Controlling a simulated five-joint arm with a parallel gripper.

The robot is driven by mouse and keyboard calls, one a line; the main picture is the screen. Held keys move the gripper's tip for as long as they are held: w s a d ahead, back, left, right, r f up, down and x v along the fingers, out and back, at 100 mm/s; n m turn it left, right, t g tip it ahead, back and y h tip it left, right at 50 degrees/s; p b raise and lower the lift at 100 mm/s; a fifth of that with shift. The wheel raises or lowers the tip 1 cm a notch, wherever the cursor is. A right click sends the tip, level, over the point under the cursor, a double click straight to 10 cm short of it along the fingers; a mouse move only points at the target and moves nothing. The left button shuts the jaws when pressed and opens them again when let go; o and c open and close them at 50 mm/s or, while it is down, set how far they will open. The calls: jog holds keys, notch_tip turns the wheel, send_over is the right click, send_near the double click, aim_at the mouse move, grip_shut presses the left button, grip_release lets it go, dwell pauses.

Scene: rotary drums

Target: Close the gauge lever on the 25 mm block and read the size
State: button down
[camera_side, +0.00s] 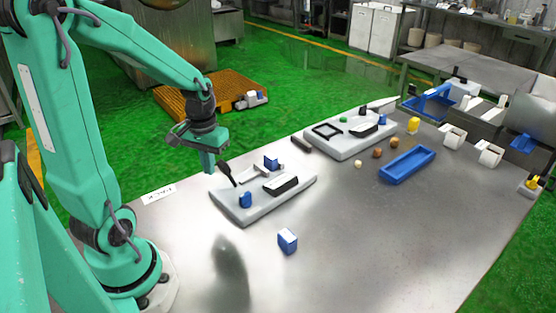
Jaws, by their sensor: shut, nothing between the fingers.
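The gauge is a light grey base (230,210) on the metal table, with a black display-like bar (281,185) on top. A black-handled lever (228,174) stands tilted at its back left. A blue block (271,163) with a pale top sits at the back of the gauge, and a blue piece (245,199) sits at its front left. Another blue and white block (288,241) lies on the bare table in front. No size marking is readable, so I cannot tell which is 25 mm. My gripper (208,171) is shut and empty, pointing down just left of the lever handle, apparently apart from it.
A second grey station (340,151) stands behind right, with a short dark bar (301,145) beside it. A blue tray (407,164), a yellow piece (413,125) and small brown pieces lie further right. A white label (159,195) lies left.

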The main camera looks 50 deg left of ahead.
aim_at(226, 162)
jog(key=shift+w+a, duration=0.15)
jog(key=shift+w, duration=1.6)
jog(key=shift+w+a, duration=0.15)
jog(key=shift+w, duration=1.55)
dwell(2.4)
jog(key=shift+s, duration=0.7)
jog(key=shift+s+d, duration=0.1)
jog(key=shift+s, duration=0.25)
jog(key=shift+r, duration=0.1)
jog(key=shift+r, duration=3.4)
